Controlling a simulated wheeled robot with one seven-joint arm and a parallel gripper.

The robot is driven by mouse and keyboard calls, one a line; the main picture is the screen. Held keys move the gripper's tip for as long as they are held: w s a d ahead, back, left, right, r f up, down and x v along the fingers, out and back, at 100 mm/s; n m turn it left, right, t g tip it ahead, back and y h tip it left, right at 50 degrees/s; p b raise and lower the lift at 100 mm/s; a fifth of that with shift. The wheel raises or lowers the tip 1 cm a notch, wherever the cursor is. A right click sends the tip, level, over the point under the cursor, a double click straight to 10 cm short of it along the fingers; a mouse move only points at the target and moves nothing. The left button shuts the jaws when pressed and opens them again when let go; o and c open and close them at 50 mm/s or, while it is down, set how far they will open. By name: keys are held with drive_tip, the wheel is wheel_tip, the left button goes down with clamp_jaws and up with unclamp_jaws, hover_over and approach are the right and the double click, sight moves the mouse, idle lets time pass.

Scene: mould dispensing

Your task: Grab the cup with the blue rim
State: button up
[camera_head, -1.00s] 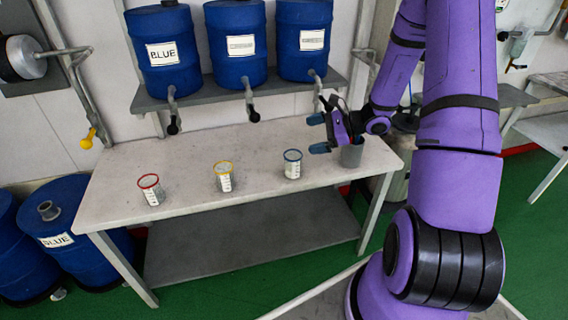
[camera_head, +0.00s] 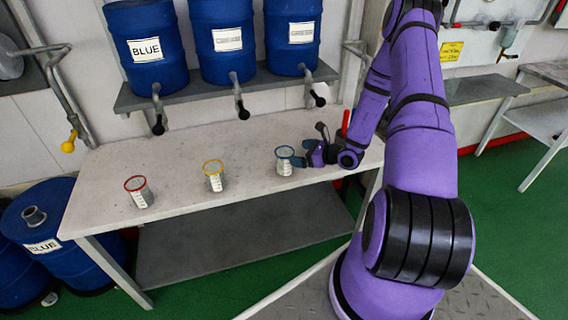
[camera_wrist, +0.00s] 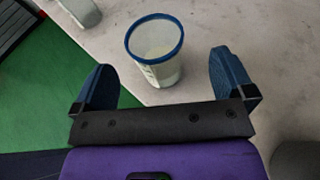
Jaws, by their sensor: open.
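The cup with the blue rim (camera_head: 284,161) stands upright on the table, the rightmost of three cups in a row. In the wrist view the blue-rimmed cup (camera_wrist: 156,52) is clear with measuring marks, and it sits just ahead of the gap between the fingers. My gripper (camera_head: 300,161) is at its right side, low over the table. In the wrist view my gripper (camera_wrist: 166,84) is open, with one blue finger on each side and nothing held. The fingers look apart from the cup.
The yellow-rimmed cup (camera_head: 214,177) and the red-rimmed cup (camera_head: 139,192) stand further left on the table (camera_head: 105,172). Blue barrels (camera_head: 146,48) with taps sit on a shelf (camera_head: 178,97) above the table's back. The table between the cups is clear.

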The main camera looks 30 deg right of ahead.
sight(277, 152)
drive_tip(key=shift+a+x, duration=0.2)
drive_tip(key=shift+x, duration=1.5)
drive_tip(key=shift+a+x, duration=0.15)
drive_tip(key=shift+x, duration=1.5)
drive_tip(key=shift+s+r, duration=0.1)
drive_tip(key=shift+s, duration=0.05)
drive_tip(key=c, duration=1.3)
